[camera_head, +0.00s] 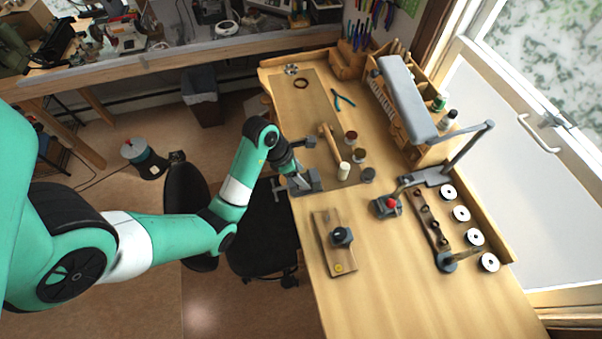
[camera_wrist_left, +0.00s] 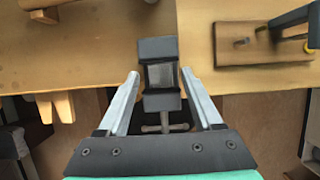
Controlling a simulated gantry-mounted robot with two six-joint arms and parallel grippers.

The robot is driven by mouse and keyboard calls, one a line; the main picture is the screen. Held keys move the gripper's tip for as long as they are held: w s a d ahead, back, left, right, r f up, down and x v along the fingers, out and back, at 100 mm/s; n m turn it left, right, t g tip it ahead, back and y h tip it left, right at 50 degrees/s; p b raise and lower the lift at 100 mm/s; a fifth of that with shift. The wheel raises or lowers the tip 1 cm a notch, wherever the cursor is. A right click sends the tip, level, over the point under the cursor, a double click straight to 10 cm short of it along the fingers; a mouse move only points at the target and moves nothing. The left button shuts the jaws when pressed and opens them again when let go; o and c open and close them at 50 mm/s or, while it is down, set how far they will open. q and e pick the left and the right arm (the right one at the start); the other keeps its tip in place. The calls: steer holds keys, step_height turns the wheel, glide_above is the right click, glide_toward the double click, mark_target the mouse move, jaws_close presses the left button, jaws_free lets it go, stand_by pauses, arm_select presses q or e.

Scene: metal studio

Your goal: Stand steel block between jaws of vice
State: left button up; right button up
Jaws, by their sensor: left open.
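The dark grey vice (camera_head: 313,181) is fixed at the left edge of the workbench. In the left wrist view, its two dark jaws (camera_wrist_left: 157,49) face each other with a lighter grey squarish piece, which looks like the steel block (camera_wrist_left: 160,75), between them. I cannot tell its height or whether it touches both jaws. My left gripper (camera_wrist_left: 160,73) is open, its two silver fingers apart on either side of the vice and block. In the head view, my left gripper (camera_head: 301,184) is low over the vice and partly hides it. My right gripper is not in view.
A wooden board (camera_head: 322,222) with a dark knob lies in front of the vice. A wooden mallet (camera_head: 329,141), small cans (camera_head: 350,137) and blue pliers (camera_head: 343,99) lie behind. A lamp (camera_head: 405,95) overhangs the right side.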

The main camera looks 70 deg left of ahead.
arm_select(q)
steer(key=p+v, duration=0.2)
steer(key=v, duration=0.2)
steer(key=shift+w+r, duration=0.1)
steer(key=shift+r, duration=0.15)
steer(key=p+v, duration=0.7)
steer(key=p, duration=0.1)
steer(key=shift+s, duration=0.25)
